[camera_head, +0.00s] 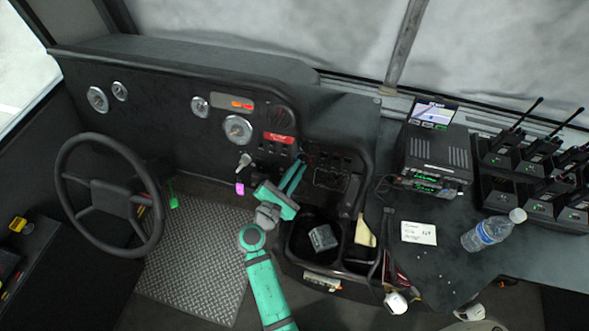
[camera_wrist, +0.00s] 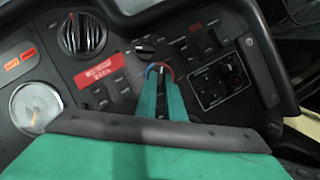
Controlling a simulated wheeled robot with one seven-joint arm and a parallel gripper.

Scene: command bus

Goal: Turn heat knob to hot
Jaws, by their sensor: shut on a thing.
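The heat knob (camera_wrist: 160,69) is on the black dash panel, with a blue arc at its left and a red arc at its right. My green gripper (camera_wrist: 161,80) has its two fingers close together over it, shut on the knob. The fingers hide most of the knob, so I cannot tell where its pointer stands. In the head view my gripper (camera_head: 300,165) reaches up to the lower centre of the dash, where the knob is too small and covered to make out.
A red label (camera_wrist: 100,70), switches and a gauge (camera_wrist: 36,105) lie at the left. The steering wheel (camera_head: 110,195) is far left. An open bin (camera_head: 293,245) is below my gripper.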

